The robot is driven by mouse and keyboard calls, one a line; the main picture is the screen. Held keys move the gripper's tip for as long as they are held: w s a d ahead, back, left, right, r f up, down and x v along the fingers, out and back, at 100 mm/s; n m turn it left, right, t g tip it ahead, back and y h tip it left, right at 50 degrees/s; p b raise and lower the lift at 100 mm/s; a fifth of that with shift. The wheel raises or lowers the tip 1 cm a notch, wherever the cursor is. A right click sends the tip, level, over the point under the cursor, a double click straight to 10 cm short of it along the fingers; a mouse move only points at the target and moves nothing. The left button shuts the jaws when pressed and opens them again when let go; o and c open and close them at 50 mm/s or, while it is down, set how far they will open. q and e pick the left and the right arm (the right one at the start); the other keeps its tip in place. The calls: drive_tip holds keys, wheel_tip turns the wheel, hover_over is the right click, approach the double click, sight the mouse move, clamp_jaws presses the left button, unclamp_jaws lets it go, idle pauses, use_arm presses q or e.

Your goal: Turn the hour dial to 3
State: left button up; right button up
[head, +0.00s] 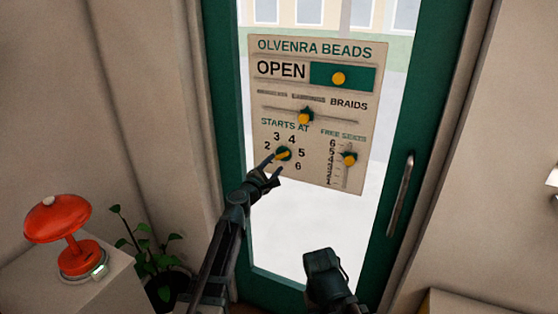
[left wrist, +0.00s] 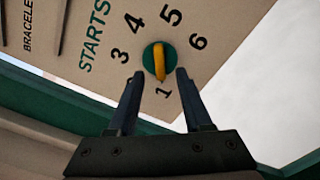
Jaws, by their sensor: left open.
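The hour dial (head: 283,154) is a green disc with a yellow bar, under "STARTS AT" on the beige sign (head: 320,185). In the left wrist view the dial (left wrist: 148,62) is ringed by numerals; 1, 3, 4, 5 and 6 show. The yellow bar (left wrist: 159,60) stands nearly upright there, its lower end towards the 1. My left gripper (head: 274,163) is open at the dial; in the left wrist view its fingertips (left wrist: 160,72) sit either side of the bar's lower end, apart from it. My right gripper (head: 323,262) is low in front of the door, its fingers unclear.
The sign also has a braids slider (head: 305,118), a free seats slider (head: 349,159) and an open panel knob (head: 338,78). It hangs on a green-framed glass door with a handle (head: 400,195). A red lamp (head: 65,232) and a plant (head: 150,258) stand left.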

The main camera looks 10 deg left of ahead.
sight(281, 157)
use_arm(q)
drive_tip(key=x, duration=0.4)
drive_tip(key=shift+w+d, duration=0.1)
drive_tip(key=shift+w, duration=0.1)
clamp_jaws()
